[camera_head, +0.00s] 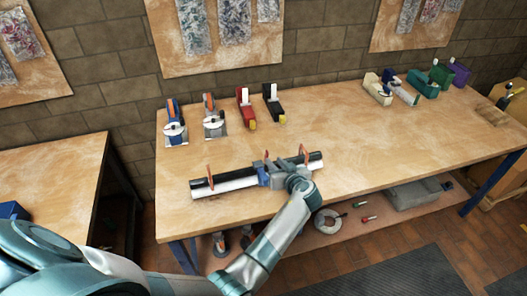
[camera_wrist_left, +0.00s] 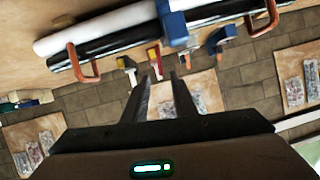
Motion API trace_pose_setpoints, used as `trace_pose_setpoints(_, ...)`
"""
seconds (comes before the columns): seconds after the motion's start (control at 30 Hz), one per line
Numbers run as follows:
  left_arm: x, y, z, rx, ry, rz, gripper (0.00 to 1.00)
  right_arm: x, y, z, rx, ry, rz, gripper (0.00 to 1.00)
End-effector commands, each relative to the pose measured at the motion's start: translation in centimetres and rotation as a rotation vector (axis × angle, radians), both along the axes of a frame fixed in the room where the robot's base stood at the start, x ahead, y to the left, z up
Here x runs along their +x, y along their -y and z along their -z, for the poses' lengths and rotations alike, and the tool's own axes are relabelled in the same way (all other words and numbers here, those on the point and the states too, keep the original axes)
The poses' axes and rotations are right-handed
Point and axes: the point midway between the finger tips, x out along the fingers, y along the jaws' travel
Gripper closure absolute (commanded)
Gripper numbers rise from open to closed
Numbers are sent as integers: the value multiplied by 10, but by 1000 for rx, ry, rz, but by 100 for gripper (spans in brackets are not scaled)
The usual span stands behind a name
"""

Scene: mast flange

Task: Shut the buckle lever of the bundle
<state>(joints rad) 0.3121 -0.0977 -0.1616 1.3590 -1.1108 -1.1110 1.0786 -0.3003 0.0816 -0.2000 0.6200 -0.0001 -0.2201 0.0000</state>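The bundle, a black tube (camera_head: 207,187) and a white tube (camera_head: 235,185) side by side, lies across the near part of the workbench. Orange hooks stand around it towards the left end (camera_head: 209,174) and right end (camera_head: 304,151). A blue buckle (camera_head: 263,175) sits around its middle; I cannot make out clearly how its lever lies. In the left wrist view, the blue buckle (camera_wrist_left: 173,24) is above the fingertips. My left gripper (camera_head: 284,174) is at the buckle's right side, partly hiding it. Its fingers (camera_wrist_left: 158,78) are apart and empty. My right gripper is not in view.
More tools (camera_head: 415,85) stand at the back right. The bench right of the bundle is clear. A lower shelf holds a grey box (camera_head: 410,195).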

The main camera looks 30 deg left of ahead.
Motion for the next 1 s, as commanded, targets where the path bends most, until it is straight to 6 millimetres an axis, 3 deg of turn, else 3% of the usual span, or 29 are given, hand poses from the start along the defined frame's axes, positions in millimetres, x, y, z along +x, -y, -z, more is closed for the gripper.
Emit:
trace_pose_setpoints(0.37, 43, -49, 27, 4, 0, -2, 75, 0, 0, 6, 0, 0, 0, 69)
trace_pose_setpoints(0.6, 67, -75, 44, 1, 1, -1, 75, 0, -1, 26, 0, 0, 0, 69)
trace_pose_setpoints(1.0, 81, -90, 49, 0, 0, -1, 75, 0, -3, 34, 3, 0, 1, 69)
